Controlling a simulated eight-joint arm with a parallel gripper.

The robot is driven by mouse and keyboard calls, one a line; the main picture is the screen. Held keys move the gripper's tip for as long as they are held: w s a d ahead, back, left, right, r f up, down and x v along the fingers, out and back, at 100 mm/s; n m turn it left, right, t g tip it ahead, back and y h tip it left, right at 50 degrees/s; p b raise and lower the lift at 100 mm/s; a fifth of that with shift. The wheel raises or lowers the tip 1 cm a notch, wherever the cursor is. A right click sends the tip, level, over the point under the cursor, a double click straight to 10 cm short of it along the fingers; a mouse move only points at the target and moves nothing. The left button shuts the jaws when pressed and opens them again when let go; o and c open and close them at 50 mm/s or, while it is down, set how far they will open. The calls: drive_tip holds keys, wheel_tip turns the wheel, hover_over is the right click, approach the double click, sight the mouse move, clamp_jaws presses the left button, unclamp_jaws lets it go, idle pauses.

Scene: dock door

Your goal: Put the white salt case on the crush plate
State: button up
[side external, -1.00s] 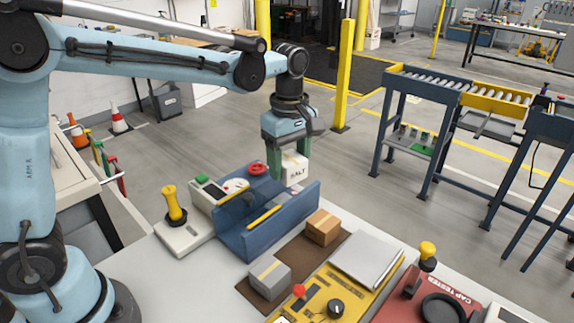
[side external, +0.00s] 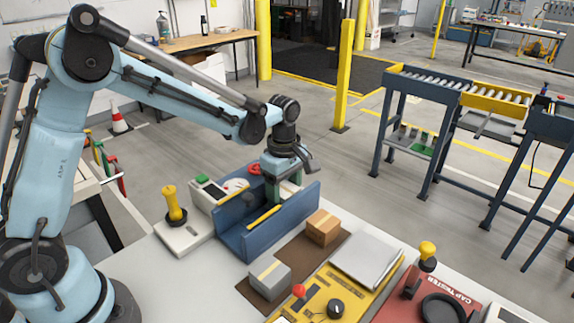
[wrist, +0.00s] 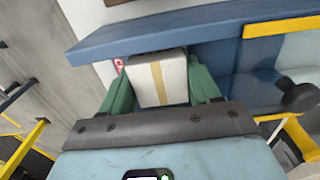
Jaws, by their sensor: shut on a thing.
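My gripper (side external: 284,190) is shut on the white salt case (wrist: 158,82), with a green finger on each side. In the wrist view the case shows a tan tape strip down its middle and a bit of red lettering at its left. In the side view my gripper is low at the far right end of the blue trough-like fixture (side external: 278,228), and the near wall hides the fingertips and most of the case. I cannot tell whether the case touches the fixture floor. No surface is clearly marked as the crush plate; its face may be hidden inside the fixture.
A yellow panel (side external: 320,293) with a knob, a silver plate (side external: 368,259) and a red cap tester (side external: 440,290) stand right. A yellow-handled device (side external: 174,205) stands left.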

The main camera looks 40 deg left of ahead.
sight(284, 188)
drive_tip(key=shift+f, duration=0.15)
drive_tip(key=o, duration=1.1)
wheel_tip(284, 188, up, 12)
drive_tip(key=f, duration=0.1)
drive_tip(key=s+a+m+t, duration=0.1)
drive_tip(key=s+m+t, duration=0.1)
drive_tip(key=s+m, duration=0.2)
drive_tip(key=s+m+t, duration=0.2)
drive_tip(key=s+m, duration=0.3)
drive_tip(key=m, duration=0.1)
drive_tip(key=s+a+m+t, duration=0.1)
drive_tip(key=s+m+t, duration=0.1)
drive_tip(key=s+m, duration=0.2)
drive_tip(key=shift+s+a+r+m, duration=0.15)
drive_tip(key=shift+m, duration=0.4)
drive_tip(key=shift+s+a+r+m, duration=0.1)
drive_tip(key=shift+s+a+m, duration=0.05)
drive_tip(key=shift+m, duration=0.4)
drive_tip(key=shift+s+a+f+m+t, duration=0.1)
drive_tip(key=shift+s+f+m+t, duration=0.45)
drive_tip(key=shift+m, duration=0.35)
drive_tip(key=shift+r, duration=0.1)
